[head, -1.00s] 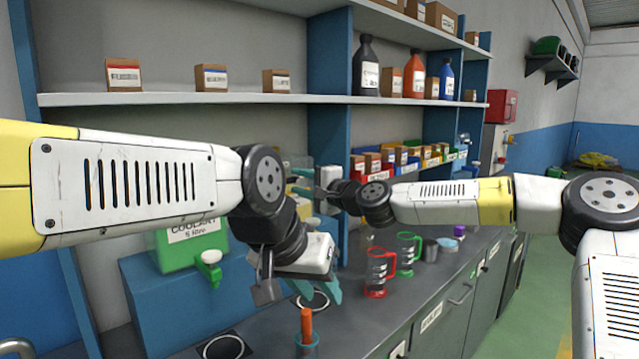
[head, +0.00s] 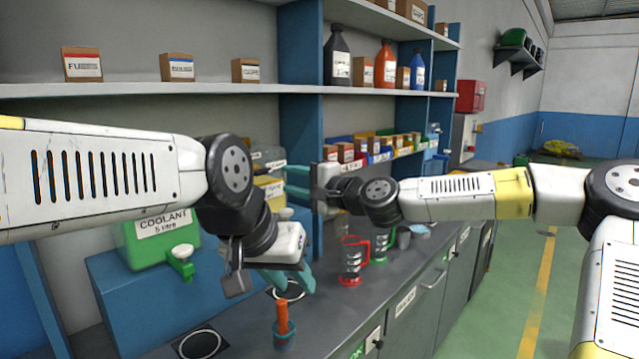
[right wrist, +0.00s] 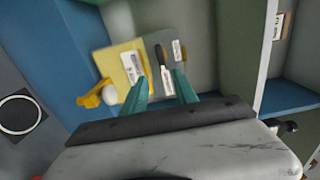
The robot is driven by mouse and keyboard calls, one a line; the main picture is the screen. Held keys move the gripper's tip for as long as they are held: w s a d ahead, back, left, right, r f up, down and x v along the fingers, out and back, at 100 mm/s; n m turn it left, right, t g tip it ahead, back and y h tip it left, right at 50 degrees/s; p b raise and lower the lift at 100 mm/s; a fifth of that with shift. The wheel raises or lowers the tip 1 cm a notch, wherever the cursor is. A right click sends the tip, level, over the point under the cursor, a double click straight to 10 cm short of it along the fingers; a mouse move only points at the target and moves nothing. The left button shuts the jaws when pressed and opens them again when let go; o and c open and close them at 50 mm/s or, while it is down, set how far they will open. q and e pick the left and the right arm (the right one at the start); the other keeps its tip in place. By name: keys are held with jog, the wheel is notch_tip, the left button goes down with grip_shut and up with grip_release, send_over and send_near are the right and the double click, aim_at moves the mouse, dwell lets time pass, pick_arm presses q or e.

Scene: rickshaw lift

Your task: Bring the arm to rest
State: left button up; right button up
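My left gripper (head: 286,280) hangs low over the workbench in the head view, its teal fingers apart with nothing seen between them. It is above the bench near a dark ringed opening and an orange-handled item in a teal cup (head: 284,328). My right gripper (head: 288,182) is higher, reaching left in front of the shelf unit, beside the yellow container (head: 268,188). In the right wrist view its teal fingers (right wrist: 160,88) are apart. The yellow container and a grey one with a dark stripe show beyond the fingers, and no held object is seen.
The dark workbench (head: 328,300) carries a red-handled jug (head: 352,260), a green-handled jug (head: 382,246) and a grey cup. A green coolant can (head: 150,240) stands on a blue block at left. Shelves with boxes and bottles are behind. Green floor at right is open.

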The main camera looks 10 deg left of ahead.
jog(key=s+a+f+n+g+h, duration=0.1)
jog(key=s+f+n+g+h, duration=0.15)
jog(key=s+f+n, duration=0.4)
jog(key=s+d+f+h, duration=0.1)
jog(key=d+f+h, duration=0.4)
jog(key=d+f, duration=0.25)
jog(key=s+d+r+n+h, duration=0.1)
jog(key=s+d+h, duration=0.2)
jog(key=d, duration=0.6)
jog(key=s+d+r+h, duration=0.1)
jog(key=s+d+h, duration=0.15)
jog(key=d, duration=0.65)
jog(key=s+d+r, duration=0.3)
jog(key=s+d, duration=0.8)
jog(key=s, duration=0.2)
jog(key=shift+s+d+r+m, duration=0.2)
jog(key=shift+s+r+m, duration=0.05)
jog(key=shift+m, duration=0.1)
